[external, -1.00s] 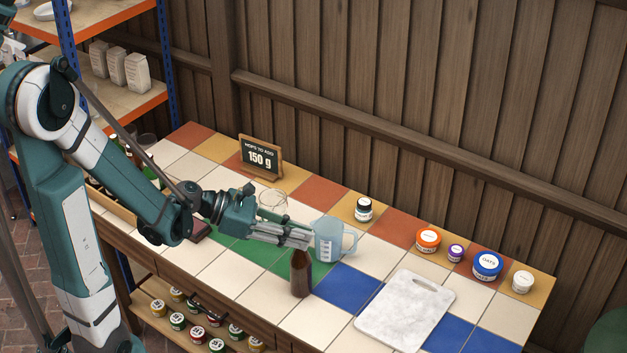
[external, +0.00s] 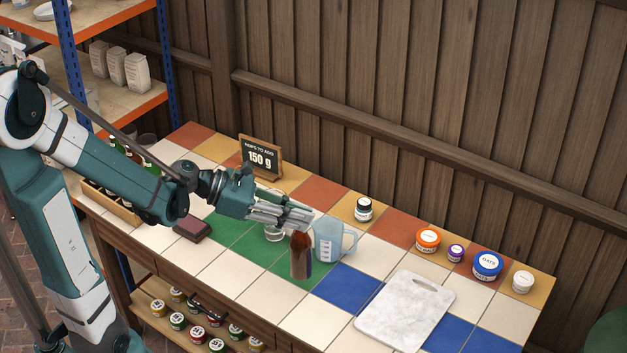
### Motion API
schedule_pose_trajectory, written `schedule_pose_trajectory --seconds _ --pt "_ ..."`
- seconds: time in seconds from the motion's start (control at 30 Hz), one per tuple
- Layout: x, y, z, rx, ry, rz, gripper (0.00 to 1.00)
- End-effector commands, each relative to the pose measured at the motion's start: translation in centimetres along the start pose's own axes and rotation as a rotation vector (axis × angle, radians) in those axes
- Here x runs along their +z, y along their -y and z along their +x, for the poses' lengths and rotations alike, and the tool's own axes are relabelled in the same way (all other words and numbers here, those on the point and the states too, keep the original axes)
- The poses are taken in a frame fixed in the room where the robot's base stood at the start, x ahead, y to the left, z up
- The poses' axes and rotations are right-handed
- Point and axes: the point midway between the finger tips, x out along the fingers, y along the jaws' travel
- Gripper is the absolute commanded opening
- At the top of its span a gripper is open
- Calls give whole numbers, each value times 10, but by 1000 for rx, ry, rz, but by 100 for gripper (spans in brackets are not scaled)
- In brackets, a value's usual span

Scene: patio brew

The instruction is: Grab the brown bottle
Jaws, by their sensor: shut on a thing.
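The brown bottle (external: 301,260) is upright over the green tiles near the middle of the tiled table. My gripper (external: 300,222) reaches in from the left and is shut on the bottle's upper part. The fingers hide some of the neck. I cannot tell for sure whether the bottle's base touches the tiles or hangs just above them.
A clear measuring jug (external: 331,240) stands close to the right of the bottle. A glass vessel (external: 274,232) is partly hidden behind my gripper. A marble board (external: 405,312) lies at the right front. A dark brown block (external: 192,229) is at left, several jars along the back.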

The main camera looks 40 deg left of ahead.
Motion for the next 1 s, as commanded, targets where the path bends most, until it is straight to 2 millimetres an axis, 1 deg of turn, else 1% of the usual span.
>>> schedule_pose_trajectory --seconds 0.03,0.1,0.4,0.5,0.7,0.83,1.0 --pt "10 1 -4 0 0 0 0" --pt "21 0 -9 0 0 0 0" --pt "67 0 -28 0 0 0 0" --pt "79 0 -33 0 0 0 0" --pt "98 0 -41 0 0 0 0" --pt "105 0 -43 0 0 0 0" --pt "108 0 -45 0 0 0 0"
